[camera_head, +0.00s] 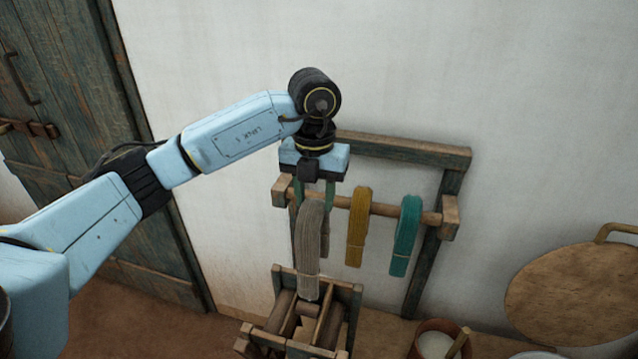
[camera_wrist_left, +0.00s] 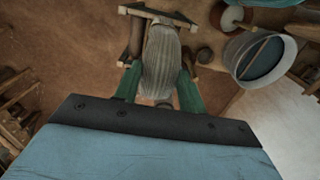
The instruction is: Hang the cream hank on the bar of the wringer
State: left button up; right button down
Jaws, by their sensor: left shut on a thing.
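The cream hank (camera_head: 310,238), which looks greyish beige, hangs down from my left gripper (camera_head: 314,195). My left gripper's green fingers are shut on its upper part. In the left wrist view the hank (camera_wrist_left: 160,62) lies between the green fingers of the gripper (camera_wrist_left: 158,88). The wooden wringer (camera_head: 272,316) stands below, and the hank's lower end is in front of its top in the head view. I cannot tell whether the hank touches the wringer's bar. My right gripper is not in view.
Behind my gripper a wooden rack (camera_head: 400,152) holds a yellow hank (camera_head: 357,228) and a teal hank (camera_head: 406,235) on its rail. A pot of white stuff (camera_head: 436,345) and a round woven tray (camera_head: 570,295) are at right. A door (camera_head: 70,100) is at left.

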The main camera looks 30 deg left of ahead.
aim_at(307, 225)
pick_arm(q)
jog(key=s, duration=0.2)
jog(key=s+d+p, duration=0.1)
jog(key=s, duration=0.1)
jog(key=shift+s, duration=0.1)
jog(key=f, duration=0.1)
jog(key=f+b, duration=0.2)
jog(key=f, duration=0.1)
jog(key=shift+s+d, duration=0.1)
jog(key=shift+s, duration=0.2)
notch_tip(307, 225, down, 6)
jog(key=b, duration=0.4)
jog(key=shift+r, duration=0.15)
notch_tip(307, 225, down, 13)
jog(key=b, duration=1)
jog(key=shift+r, duration=0.15)
jog(key=o, duration=1.4)
jog(key=shift+r, duration=0.15)
